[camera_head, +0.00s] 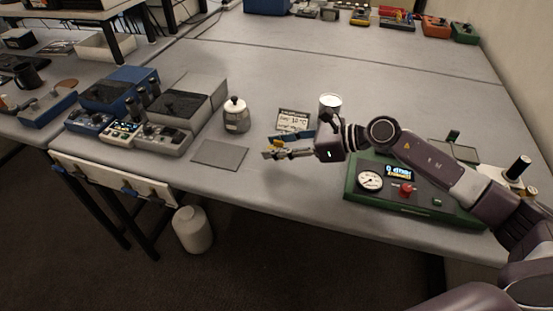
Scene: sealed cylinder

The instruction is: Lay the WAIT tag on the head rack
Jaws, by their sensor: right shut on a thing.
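My right gripper (272,149) reaches in from the right, over the table's front middle. It is shut on a small yellow thing (277,142). No lettering can be read on it, so I cannot tell if it is the WAIT tag. A white rack board (118,182) with several dark and blue hooks or clips hangs at the table's front left edge. No label marks it as the head rack. My left gripper is not in view.
A grey flat plate (220,155) lies left of my gripper. A lidded jar (236,116), a small display sign (293,120) and a metal cup (330,104) stand behind. A green gauge box (415,190) is under my right arm. Blue and grey instruments crowd the left.

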